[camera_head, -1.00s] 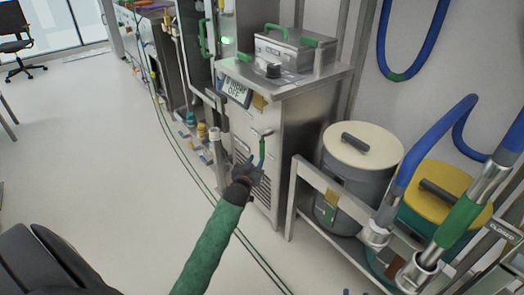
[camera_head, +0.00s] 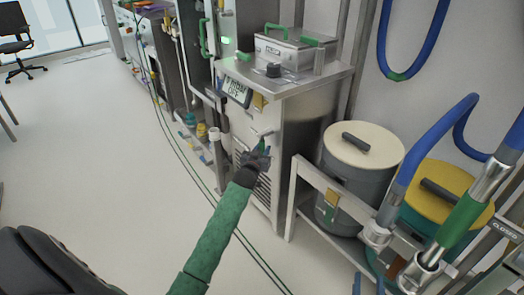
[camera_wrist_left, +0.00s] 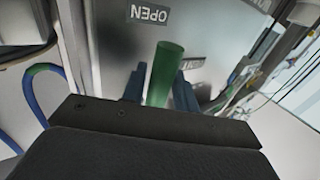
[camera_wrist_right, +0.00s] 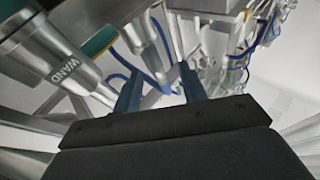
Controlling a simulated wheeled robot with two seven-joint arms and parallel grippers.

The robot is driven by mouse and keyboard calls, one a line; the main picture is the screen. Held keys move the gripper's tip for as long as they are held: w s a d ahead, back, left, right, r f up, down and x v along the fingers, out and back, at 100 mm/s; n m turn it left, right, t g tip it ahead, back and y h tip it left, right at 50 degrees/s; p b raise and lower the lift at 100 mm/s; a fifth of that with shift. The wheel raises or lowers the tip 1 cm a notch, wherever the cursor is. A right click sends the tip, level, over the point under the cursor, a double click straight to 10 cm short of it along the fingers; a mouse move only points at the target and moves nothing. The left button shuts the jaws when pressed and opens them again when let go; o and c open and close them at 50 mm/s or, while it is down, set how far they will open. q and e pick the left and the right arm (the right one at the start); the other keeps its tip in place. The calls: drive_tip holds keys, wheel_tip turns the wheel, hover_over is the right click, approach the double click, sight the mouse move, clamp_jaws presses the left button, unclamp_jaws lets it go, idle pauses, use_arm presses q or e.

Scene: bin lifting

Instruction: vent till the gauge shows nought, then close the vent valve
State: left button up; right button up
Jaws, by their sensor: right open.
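The vent valve's green lever handle (camera_head: 262,144) is on the front of the steel cabinet (camera_head: 300,110). My left gripper (camera_head: 260,153) is at this handle and partly hides it. In the left wrist view the green handle (camera_wrist_left: 163,75) stands between the two blue fingers, close to both; I cannot tell whether they press on it. An OPEN label (camera_wrist_left: 149,14) is behind it. The gauge display (camera_head: 237,91) shows a small upper line I cannot read surely, and OFF below. My right gripper (camera_wrist_right: 160,88) is open and empty; its fingertips show at the bottom of the head view.
Two lidded drums, one cream (camera_head: 362,145) and one yellow (camera_head: 448,190), stand in a rack to the right. Blue hoses and a steel wand handle (camera_head: 465,220) are in front of them. A lidded steel box (camera_head: 290,50) sits on the cabinet.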

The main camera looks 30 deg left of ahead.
use_arm(q)
clamp_jaws()
